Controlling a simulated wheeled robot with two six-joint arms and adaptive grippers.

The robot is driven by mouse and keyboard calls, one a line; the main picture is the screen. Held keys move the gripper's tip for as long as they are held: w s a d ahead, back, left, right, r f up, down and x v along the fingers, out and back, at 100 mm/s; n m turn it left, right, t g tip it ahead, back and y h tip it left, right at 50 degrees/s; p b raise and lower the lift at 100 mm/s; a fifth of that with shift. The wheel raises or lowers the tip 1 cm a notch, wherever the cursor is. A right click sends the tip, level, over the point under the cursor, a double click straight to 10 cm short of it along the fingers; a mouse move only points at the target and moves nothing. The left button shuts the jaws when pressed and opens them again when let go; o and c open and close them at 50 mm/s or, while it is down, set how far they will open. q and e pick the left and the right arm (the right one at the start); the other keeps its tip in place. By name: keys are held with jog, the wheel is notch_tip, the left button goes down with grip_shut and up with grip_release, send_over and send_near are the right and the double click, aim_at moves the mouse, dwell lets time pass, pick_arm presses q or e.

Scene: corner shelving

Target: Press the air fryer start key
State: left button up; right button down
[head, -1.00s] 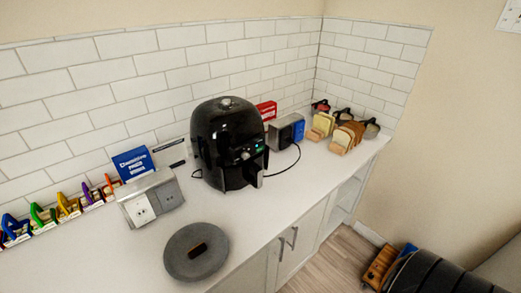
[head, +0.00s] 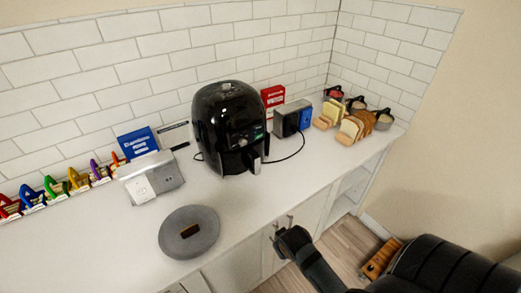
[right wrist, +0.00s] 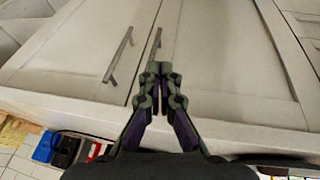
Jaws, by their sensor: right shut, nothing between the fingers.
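The black air fryer (head: 222,115) stands upright on the white counter against the tiled wall. Its front faces right and toward me, with a small lit green display (head: 259,131) and a handle (head: 253,161) below. The single start key is too small to make out. My right gripper (head: 286,236) is in front of the counter's front edge, lower than the fryer and apart from it. In the right wrist view the right gripper (right wrist: 158,75) is shut and empty, with cabinet doors beyond it. My left gripper is not in view.
A round grey plate (head: 172,240) with a brown piece on it lies in front of the fryer. A grey outlet box (head: 152,178) is left, a socket box (head: 291,118) with a cable right. Bread slices (head: 350,130) stand farther right. Cabinet handles (right wrist: 119,56) face my right gripper.

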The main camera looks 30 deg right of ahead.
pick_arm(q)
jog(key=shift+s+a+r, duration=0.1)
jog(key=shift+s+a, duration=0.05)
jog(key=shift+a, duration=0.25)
pick_arm(e)
jog(key=w+d+r+m+t+h, duration=0.1)
jog(key=w+d+r+t+h, duration=0.2)
jog(key=w+r, duration=0.6)
jog(key=w+d+r+m+t+h, duration=0.1)
jog(key=w+d+r+t+h, duration=0.3)
jog(key=w+r, duration=0.5)
notch_tip(320, 180, up, 3)
jog(key=shift+d+r+m, duration=0.15)
jog(key=shift+d+m, duration=0.15)
jog(key=shift+d, duration=0.95)
jog(key=shift+w, duration=0.15)
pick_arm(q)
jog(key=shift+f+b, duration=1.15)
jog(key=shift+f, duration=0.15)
pick_arm(e)
send_near(264, 136)
jog(key=shift+s+d+x, duration=0.1)
jog(key=shift+s+x, duration=0.05)
jog(key=shift+x, duration=0.9)
jog(key=shift+s+d+x, duration=0.1)
jog(key=shift+d+x, duration=0.05)
jog(key=shift+x, duration=0.9)
